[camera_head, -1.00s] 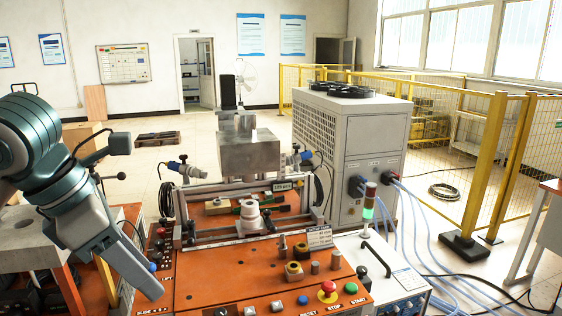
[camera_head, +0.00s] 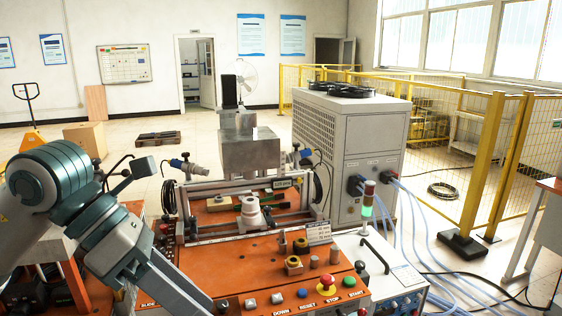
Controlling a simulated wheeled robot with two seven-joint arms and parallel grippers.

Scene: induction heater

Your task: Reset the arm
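My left arm comes in from the left, and my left gripper (camera_head: 188,298) points down and to the right over the front left of the orange control panel (camera_head: 235,272). Its end is close to the bottom edge of the picture, and I cannot tell whether the fingers are open or shut. I see nothing held in it. A row of buttons runs along the panel front, with a red mushroom stop button (camera_head: 326,284) and a green start button (camera_head: 346,281). My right gripper is not in view.
A white round fixture (camera_head: 250,211) stands on the machine bed behind the panel, below a metal block (camera_head: 249,152). A signal tower (camera_head: 368,198) glows green at the right. A large grey chiller cabinet (camera_head: 376,150) stands behind. A yellow fence (camera_head: 485,165) borders the right.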

